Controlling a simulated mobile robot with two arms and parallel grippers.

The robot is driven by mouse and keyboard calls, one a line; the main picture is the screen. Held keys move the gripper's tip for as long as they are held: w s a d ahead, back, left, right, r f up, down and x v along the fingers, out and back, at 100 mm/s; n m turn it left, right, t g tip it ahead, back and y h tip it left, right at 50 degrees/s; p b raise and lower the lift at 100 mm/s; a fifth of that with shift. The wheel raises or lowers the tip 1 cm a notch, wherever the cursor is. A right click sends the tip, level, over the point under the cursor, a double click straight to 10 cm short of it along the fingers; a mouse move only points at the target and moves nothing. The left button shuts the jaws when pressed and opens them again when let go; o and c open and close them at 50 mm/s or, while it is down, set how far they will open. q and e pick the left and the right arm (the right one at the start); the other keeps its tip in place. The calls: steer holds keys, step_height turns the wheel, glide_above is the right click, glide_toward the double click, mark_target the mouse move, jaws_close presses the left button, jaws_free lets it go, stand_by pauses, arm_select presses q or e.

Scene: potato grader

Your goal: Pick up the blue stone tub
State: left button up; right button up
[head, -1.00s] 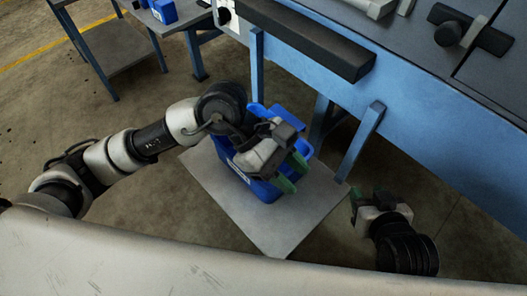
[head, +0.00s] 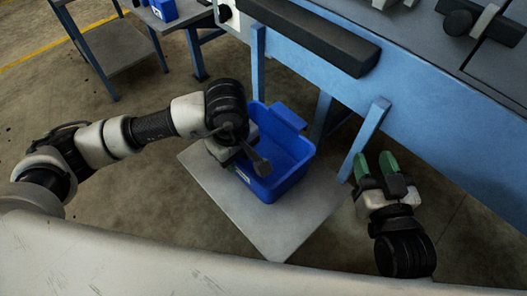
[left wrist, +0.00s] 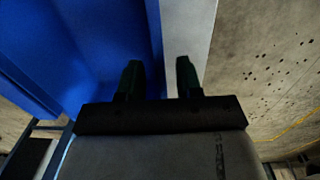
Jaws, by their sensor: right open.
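The blue stone tub (head: 290,146) stands upright on a light grey board (head: 273,228) under the machine, and it looks empty inside. My left gripper is at the tub's left side in the head view, with its fingertips hidden there by its own wrist. In the left wrist view, my left gripper (left wrist: 158,70) has its two green fingers apart, one over the blue tub (left wrist: 105,40) and one over the grey board beside it. Contact cannot be told. My right gripper (head: 374,163) is open and empty, right of the tub.
The blue machine frame (head: 420,135) with its legs (head: 371,133) stands behind and right of the tub. A dark padded bar (head: 315,38) overhangs behind it. A side table with another blue bin (head: 163,9) is at the upper left. Concrete floor lies open at left.

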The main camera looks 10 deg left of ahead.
mark_target(240, 178)
arm_select(q)
step_height(240, 178, down, 4)
steer(key=shift+w+r+b, duration=0.1)
steer(key=shift+r+b, duration=0.1)
steer(key=shift+b, duration=0.3)
steer(key=shift+f, duration=0.35)
arm_select(e)
steer(key=r+t, duration=0.2)
steer(key=r+t+y, duration=0.1)
steer(key=r, duration=0.1)
steer(key=shift+s+a+t, duration=0.1)
steer(key=shift+a+t, duration=0.2)
steer(key=shift+a, duration=0.05)
arm_select(q)
steer(key=shift+c, duration=0.4)
jaws_close()
